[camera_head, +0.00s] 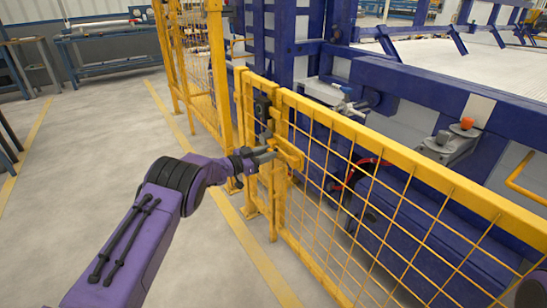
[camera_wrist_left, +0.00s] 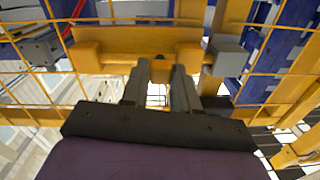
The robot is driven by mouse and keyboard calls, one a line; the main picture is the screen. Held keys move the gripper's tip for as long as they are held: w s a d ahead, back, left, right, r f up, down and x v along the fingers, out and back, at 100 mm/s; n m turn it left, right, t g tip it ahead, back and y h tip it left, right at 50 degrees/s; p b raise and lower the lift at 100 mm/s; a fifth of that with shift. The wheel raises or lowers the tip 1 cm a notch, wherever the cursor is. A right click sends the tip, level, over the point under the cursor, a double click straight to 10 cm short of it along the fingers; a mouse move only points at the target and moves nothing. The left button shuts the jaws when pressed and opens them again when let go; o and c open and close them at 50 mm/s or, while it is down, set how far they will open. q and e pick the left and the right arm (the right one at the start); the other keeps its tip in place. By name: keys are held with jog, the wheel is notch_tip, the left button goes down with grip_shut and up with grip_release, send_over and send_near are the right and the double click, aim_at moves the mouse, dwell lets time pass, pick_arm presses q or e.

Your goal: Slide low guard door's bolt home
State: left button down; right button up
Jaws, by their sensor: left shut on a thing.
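The low guard door (camera_head: 385,185) is a yellow frame with wire mesh. It stands upright beside a yellow post (camera_head: 245,130). The yellow bolt fitting (camera_head: 290,152) sits on the door's post-side edge; it crosses the wrist view as a yellow bar (camera_wrist_left: 105,50). My left gripper (camera_head: 266,156) is at this fitting. In the left wrist view its two dark fingers (camera_wrist_left: 158,88) are shut on a small yellow bolt knob (camera_wrist_left: 158,69). A grey block (camera_wrist_left: 231,58) shows to the right of the bar. How far the bolt reaches is hidden. My right gripper is out of view.
A dark latch box (camera_head: 262,106) sits above the fitting. A taller yellow mesh fence (camera_head: 195,60) stands behind. Blue machinery (camera_head: 410,95) fills the space beyond the door. The grey floor (camera_head: 95,140) on the left is clear, with workbenches (camera_head: 105,62) at the back.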

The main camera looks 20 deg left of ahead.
pick_arm(q)
jog(key=shift+a+r, duration=0.1)
jog(key=shift+r, duration=0.05)
jog(key=c, duration=1.3)
grip_release()
jog(key=o, duration=0.5)
jog(key=shift+w+a, duration=0.1)
jog(key=shift+w, duration=0.05)
jog(key=shift+c, duration=0.2)
jog(key=p+v, duration=0.1)
jog(key=v, duration=0.9)
jog(key=shift+s+p, duration=0.3)
jog(key=shift+p, duration=0.1)
jog(key=shift+a+f, duration=0.1)
jog(key=shift+f, duration=0.1)
